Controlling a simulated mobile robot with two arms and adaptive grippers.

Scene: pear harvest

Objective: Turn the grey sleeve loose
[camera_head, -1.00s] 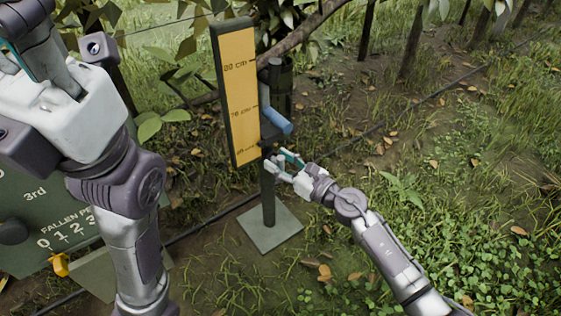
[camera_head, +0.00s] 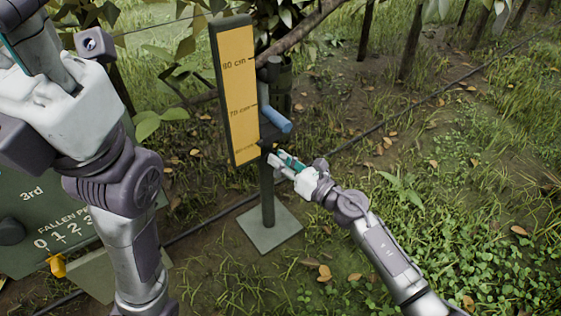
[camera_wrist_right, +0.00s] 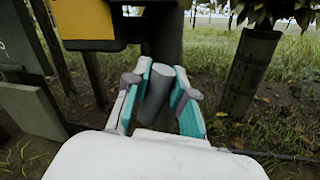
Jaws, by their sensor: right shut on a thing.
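The grey sleeve (camera_wrist_right: 156,98) is a plain grey cylinder, slightly tilted in the right wrist view. It sits between the teal-lined fingers of my right gripper (camera_wrist_right: 160,100), which is shut on it. A dark post (camera_wrist_right: 166,35) rises behind the sleeve. In the head view my right gripper (camera_head: 279,163) is at the post, just below the lower right edge of the yellow scale board (camera_head: 241,95); the sleeve is hidden there by the fingers. My left gripper (camera_head: 14,55) is raised at the upper left edge, partly cut off, with its opening unclear.
A blue cylinder (camera_head: 276,120) sticks out beside the board, above my right gripper. The post stands on a square base plate (camera_head: 268,228). A green board with numbers (camera_head: 30,220) is at the left. Grass and leaves lie open at the right.

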